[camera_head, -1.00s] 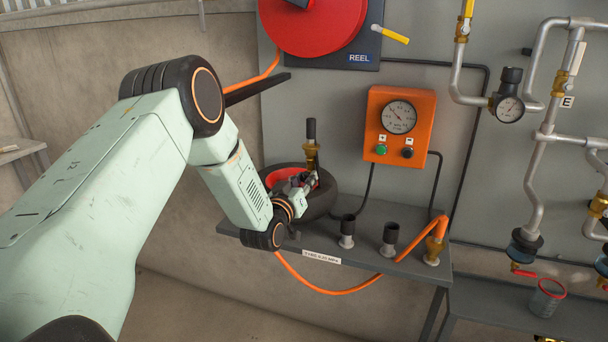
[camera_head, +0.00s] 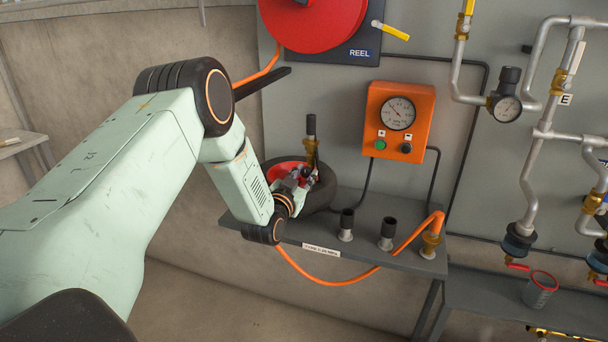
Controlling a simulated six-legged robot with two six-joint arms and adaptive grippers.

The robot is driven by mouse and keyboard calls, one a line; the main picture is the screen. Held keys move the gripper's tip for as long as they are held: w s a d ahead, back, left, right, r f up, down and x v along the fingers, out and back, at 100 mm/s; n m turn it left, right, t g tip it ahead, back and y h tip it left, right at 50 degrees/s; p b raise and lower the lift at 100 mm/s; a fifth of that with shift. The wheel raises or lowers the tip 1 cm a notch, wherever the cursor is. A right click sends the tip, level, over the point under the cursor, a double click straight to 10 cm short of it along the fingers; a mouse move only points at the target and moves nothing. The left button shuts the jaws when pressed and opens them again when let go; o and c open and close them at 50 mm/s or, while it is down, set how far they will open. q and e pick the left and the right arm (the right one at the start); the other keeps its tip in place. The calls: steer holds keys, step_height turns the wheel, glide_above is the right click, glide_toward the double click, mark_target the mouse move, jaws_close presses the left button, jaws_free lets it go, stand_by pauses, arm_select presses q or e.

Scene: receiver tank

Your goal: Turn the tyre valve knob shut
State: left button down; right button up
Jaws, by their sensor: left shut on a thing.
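A black tyre (camera_head: 324,192) with a red hub lies on the grey shelf below the orange gauge box. A brass valve fitting (camera_head: 312,148) with a black upright top stands at the tyre's far side. My left gripper (camera_head: 305,175) reaches over the tyre from the left and is shut at the foot of this fitting. The tyre valve knob is mostly hidden by the fingers; a small dark piece between them looks like part of it. My right gripper is not in view.
The orange gauge box (camera_head: 398,119) hangs behind the shelf (camera_head: 320,234). Two black-topped fittings, one of them nearer (camera_head: 346,226), and a brass fitting with an orange hose (camera_head: 431,243) stand right of the tyre. Pipes and a cup (camera_head: 540,290) are farther right.

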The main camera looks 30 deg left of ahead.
arm_select(q)
steer(key=shift+s+f, duration=0.15)
steer(key=shift+f, duration=0.2)
steer(key=c, duration=1.5)
jaws_free()
steer(key=o, duration=0.4)
steer(key=shift+r, duration=0.25)
steer(key=shift+o, duration=0.2)
steer(key=s+d, duration=0.2)
steer(key=s, duration=0.9)
steer(key=shift+s+d, duration=0.15)
steer(key=shift+s, duration=0.15)
